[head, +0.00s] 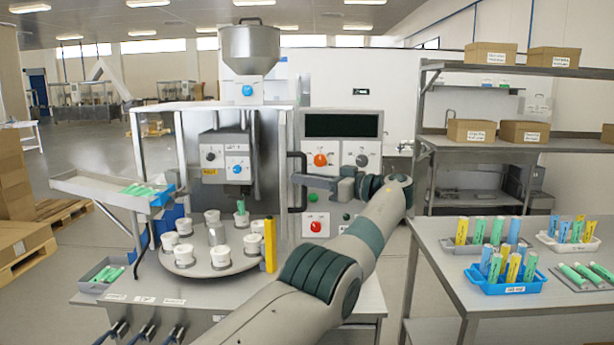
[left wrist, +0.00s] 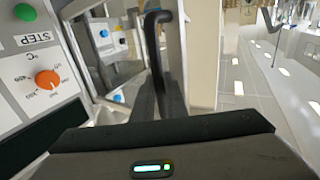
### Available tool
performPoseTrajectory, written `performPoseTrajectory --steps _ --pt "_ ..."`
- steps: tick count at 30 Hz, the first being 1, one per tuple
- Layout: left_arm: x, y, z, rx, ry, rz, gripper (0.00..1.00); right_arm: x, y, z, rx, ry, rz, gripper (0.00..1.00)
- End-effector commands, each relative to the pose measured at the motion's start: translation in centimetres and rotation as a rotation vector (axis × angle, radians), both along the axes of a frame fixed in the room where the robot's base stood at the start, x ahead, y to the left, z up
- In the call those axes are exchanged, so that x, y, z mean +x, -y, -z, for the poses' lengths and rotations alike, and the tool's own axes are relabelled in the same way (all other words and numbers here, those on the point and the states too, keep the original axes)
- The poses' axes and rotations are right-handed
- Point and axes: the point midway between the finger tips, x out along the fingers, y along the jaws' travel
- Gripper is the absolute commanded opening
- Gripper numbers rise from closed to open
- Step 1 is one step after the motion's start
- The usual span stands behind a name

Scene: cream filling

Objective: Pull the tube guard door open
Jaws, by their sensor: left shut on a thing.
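The filling machine stands ahead, with a steel hopper (head: 250,48) on top. The tube guard door's black bar handle (head: 303,160) stands upright left of the control panel. It also shows in the left wrist view (left wrist: 158,18), running down between the fingers. My left gripper (head: 300,181) reaches it from the right and is shut around the handle. In the left wrist view the dark fingers (left wrist: 158,98) close on it. The door's clear pane is hard to make out, so I cannot tell how far it stands open. My right gripper is not in view.
A round turntable (head: 203,266) carries several white cups. A yellow post (head: 270,245) stands at its right edge. The control panel (head: 335,158) is right of the handle. A side table (head: 450,245) holds a blue tray (head: 505,286) of tubes. A metal chute (head: 105,190) is at left.

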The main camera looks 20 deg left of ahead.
Motion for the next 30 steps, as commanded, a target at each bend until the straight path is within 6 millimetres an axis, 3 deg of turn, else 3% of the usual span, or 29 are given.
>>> performPoseTrajectory --steps 8,9,11,30 --pt "0.07 -0.19 -0.48 0.007 0.005 0.002 0.00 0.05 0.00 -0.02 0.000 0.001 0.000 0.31" --pt "0.07 -0.18 -0.46 0.007 0.005 0.002 0.22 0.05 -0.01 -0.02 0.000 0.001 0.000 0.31" --pt "0.06 -0.15 -0.40 0.006 0.005 0.002 0.31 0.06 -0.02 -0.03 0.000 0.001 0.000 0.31" --pt "0.02 -0.32 0.03 0.002 0.001 0.000 0.31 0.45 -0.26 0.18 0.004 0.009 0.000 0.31"
